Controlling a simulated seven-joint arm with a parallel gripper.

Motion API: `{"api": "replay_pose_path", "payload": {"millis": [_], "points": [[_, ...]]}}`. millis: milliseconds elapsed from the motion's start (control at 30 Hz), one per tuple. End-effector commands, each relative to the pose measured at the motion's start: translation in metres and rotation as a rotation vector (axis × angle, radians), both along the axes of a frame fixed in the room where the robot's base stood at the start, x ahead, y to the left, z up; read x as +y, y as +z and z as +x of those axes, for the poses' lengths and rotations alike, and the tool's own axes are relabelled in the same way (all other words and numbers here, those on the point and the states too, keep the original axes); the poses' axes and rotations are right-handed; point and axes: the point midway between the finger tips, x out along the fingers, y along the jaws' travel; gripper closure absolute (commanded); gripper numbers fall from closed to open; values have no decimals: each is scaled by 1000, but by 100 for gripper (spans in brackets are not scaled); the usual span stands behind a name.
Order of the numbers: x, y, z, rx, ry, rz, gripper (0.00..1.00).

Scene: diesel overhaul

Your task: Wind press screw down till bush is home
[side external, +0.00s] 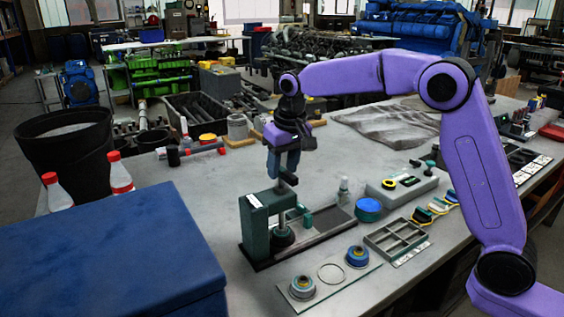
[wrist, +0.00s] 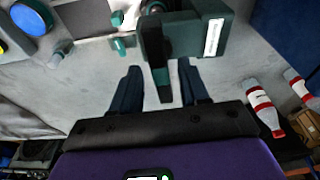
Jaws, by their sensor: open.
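The green arbor press (side external: 256,222) stands upright on a dark base on the grey table. Its green head also shows in the wrist view (wrist: 205,38). A dark press handle (wrist: 163,82) reaches back between my fingers; its end shows just below the gripper in the side view (side external: 288,179). My gripper (side external: 284,168) points down above the press. Its fingers stand apart, one on each side of the handle, with gaps visible in the wrist view. A dark round piece (side external: 282,238) sits under the press screw. I cannot make out the bush or its depth.
A blue case (side external: 120,255) fills the front left. Red-and-white bottles (wrist: 262,108) stand beyond. Bare tabletop lies behind the press.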

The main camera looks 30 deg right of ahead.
Motion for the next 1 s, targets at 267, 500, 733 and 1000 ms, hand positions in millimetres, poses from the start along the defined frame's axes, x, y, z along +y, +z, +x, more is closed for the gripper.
{"api": "replay_pose_path", "payload": {"millis": [267, 500, 733, 1000], "points": [[0, 30, 1, -4, 0, 2, 55], [0, 46, 0, -2, 1, 1, 55], [0, 47, 0, -1, 1, 1, 55], [0, 60, 0, -3, 0, 1, 55]]}}
